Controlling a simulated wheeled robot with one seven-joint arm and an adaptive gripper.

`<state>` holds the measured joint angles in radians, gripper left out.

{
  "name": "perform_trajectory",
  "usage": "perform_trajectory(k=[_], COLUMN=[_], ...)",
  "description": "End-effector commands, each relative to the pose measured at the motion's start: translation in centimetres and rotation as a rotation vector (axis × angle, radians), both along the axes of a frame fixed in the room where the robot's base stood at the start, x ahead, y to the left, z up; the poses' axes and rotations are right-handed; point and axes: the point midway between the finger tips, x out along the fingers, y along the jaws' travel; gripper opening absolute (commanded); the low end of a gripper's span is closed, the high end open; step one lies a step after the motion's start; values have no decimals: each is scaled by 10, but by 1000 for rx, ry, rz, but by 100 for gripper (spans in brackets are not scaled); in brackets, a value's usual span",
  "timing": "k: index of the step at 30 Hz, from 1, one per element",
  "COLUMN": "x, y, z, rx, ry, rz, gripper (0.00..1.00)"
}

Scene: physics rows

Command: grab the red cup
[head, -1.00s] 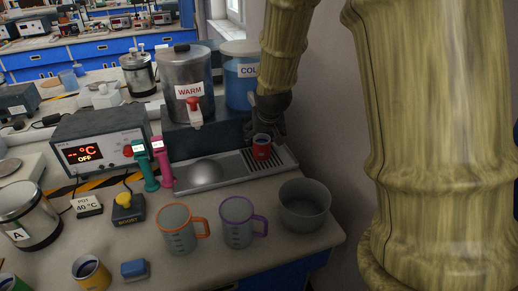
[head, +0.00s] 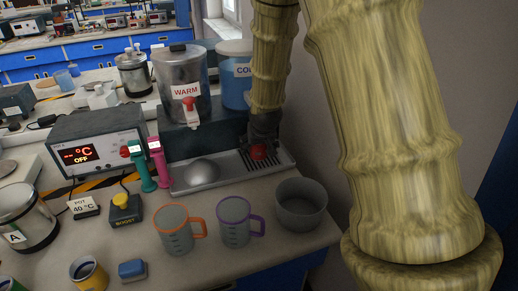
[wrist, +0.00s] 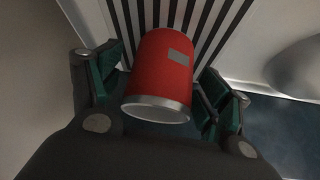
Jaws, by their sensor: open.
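The red cup (wrist: 158,72) stands on the slatted drip tray (head: 229,167) below the dispensers; it has a silver rim and a small grey patch. In the head view the cup (head: 259,153) is largely covered by my gripper (head: 262,137). In the wrist view my gripper (wrist: 162,100) is open, with one green-padded finger on each side of the cup and the cup between them. Small gaps seem to show beside the cup; whether either finger touches it I cannot tell.
The WARM dispenser (head: 183,85) and the blue COLD dispenser (head: 236,90) stand behind the tray. An orange-rimmed mug (head: 177,233), a purple-rimmed mug (head: 234,222) and a grey bowl (head: 301,205) stand in front. A grey wall is close on the right.

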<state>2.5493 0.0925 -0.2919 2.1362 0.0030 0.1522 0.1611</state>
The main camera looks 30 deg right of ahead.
Motion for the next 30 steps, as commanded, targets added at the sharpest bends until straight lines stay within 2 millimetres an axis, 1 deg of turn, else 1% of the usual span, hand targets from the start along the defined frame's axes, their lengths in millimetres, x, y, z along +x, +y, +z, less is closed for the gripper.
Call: perform_trajectory(k=[8, 12, 14, 15, 18, 25, 30], x=[1, 1, 1, 1, 1, 0, -5], y=[0, 0, 0, -1, -1, 0, 3], z=[-1, -1, -1, -1, -1, -1, 6], rx=[0, 0, 0, 0, 0, 0, -1], ry=[0, 0, 0, 0, -1, -1, -1], rz=[0, 0, 0, 0, 0, 0, 1], gripper=[77, 52, 41, 34, 20, 20, 20])
